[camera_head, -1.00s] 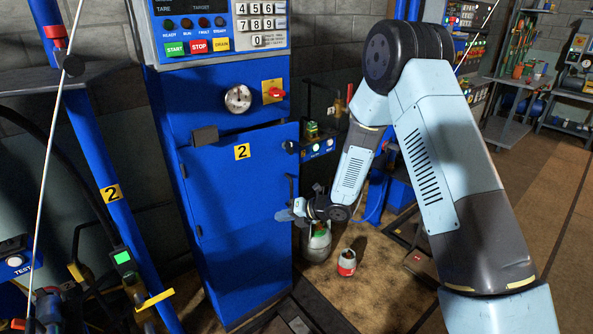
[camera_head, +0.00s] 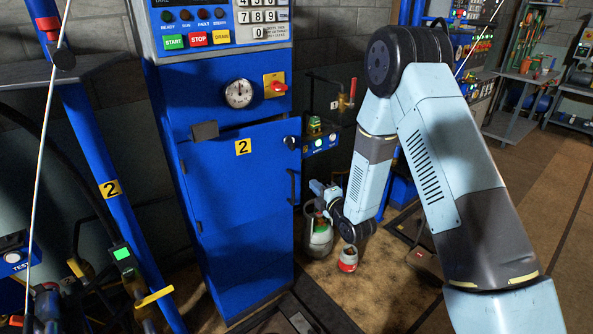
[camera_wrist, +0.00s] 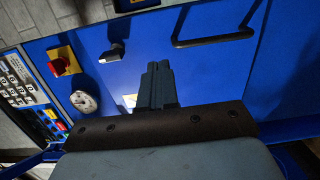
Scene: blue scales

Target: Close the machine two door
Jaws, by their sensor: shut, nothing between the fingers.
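The blue door (camera_head: 240,215) of machine two carries a yellow "2" label and has hinges on its left side. A dark gap shows along its top edge and its right edge sticks out past the cabinet, so it looks slightly ajar. A dark bar handle (camera_head: 293,187) is at its right edge; a bar handle (camera_wrist: 213,41) also shows in the wrist view. My gripper (camera_head: 316,187) is just right of the door's handle edge. In the wrist view my gripper (camera_wrist: 158,68) has its fingers together and empty, before the blue face; contact cannot be told.
Above the door are a gauge (camera_head: 239,94), a red switch on a yellow plate (camera_head: 275,85) and a keypad panel (camera_head: 263,15). A grey-green canister (camera_head: 318,238) and a small red-and-white one (camera_head: 348,259) stand on the floor below my gripper. A blue post (camera_head: 105,180) is at left.

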